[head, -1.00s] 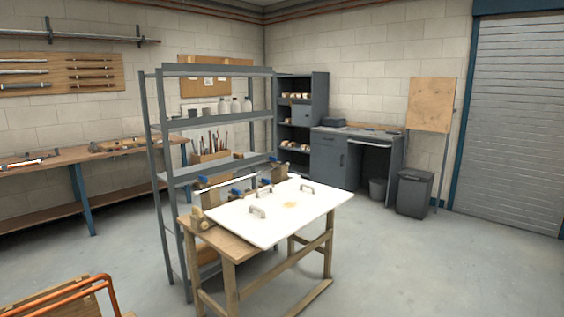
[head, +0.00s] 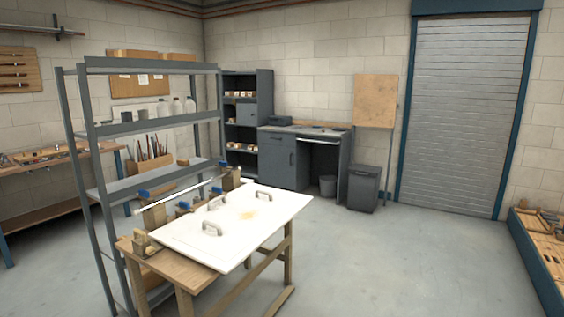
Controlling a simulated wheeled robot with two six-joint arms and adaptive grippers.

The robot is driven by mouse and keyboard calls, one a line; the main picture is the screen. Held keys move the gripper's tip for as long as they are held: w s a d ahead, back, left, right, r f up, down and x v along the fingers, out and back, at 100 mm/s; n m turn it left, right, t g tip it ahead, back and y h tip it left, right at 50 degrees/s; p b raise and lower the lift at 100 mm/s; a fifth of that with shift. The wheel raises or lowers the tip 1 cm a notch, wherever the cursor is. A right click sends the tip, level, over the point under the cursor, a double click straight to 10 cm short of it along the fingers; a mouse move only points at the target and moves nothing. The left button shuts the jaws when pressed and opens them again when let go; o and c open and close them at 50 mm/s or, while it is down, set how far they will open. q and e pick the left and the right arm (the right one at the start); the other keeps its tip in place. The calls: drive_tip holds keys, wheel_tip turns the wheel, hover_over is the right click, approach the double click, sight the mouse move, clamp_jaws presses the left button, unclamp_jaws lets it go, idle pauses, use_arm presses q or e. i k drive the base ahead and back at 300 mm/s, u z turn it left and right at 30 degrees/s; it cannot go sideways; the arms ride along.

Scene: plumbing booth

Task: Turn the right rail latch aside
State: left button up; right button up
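A wooden work table (head: 172,267) carries a white board (head: 275,212) with grey handles (head: 211,228) on top and a tan stain. A pale rail (head: 180,195) runs along the board's far left side. A wooden block (head: 230,181) stands near the rail's right end, and another wooden block (head: 143,243) is at the board's near left corner. Several small blue parts (head: 184,205) sit along the rail. The right rail latch is too small to make out for certain, and I cannot tell its position. Neither of my grippers is in view.
A grey metal shelf unit (head: 150,128) stands close behind the table on the left. A grey desk (head: 283,160) and a dark bin (head: 363,189) are at the back. A low bench with tools (head: 540,245) is at the right edge. The floor right of the table is clear.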

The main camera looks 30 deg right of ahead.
sight(221, 164)
drive_tip(key=z, duration=0.6)
drive_tip(key=i, duration=2.05)
drive_tip(key=u, duration=0.25)
drive_tip(key=k, duration=1)
drive_tip(key=z, duration=1.25)
drive_tip(key=i, duration=6.35)
drive_tip(key=u, duration=0.4)
